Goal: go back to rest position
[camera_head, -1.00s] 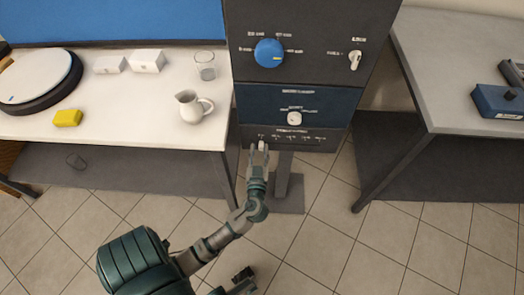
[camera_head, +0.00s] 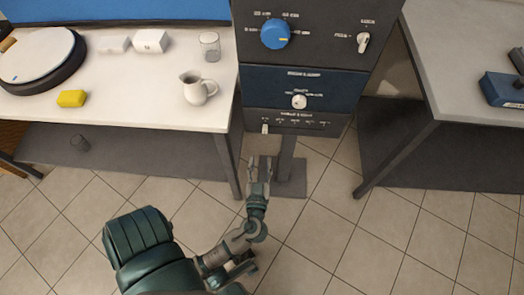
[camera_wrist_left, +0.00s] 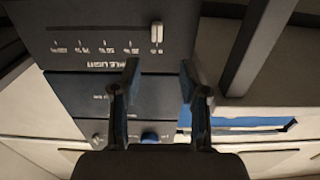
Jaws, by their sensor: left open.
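My left gripper (camera_head: 260,172) is open and empty in the head view, below the lower edge of the control panel (camera_head: 345,80) and apart from it. In the left wrist view the two fingers of the left gripper (camera_wrist_left: 158,80) stand apart with nothing between them. The panel's slider (camera_wrist_left: 156,32) shows above the fingers there, and its small white handle (camera_head: 265,128) is at the left of the scale in the head view. My right gripper is not in view.
The panel carries a blue knob (camera_head: 275,34), a white knob (camera_head: 299,101) and a toggle switch (camera_head: 363,42). A grey table (camera_head: 450,70) stands right. Tiled floor is open in front.

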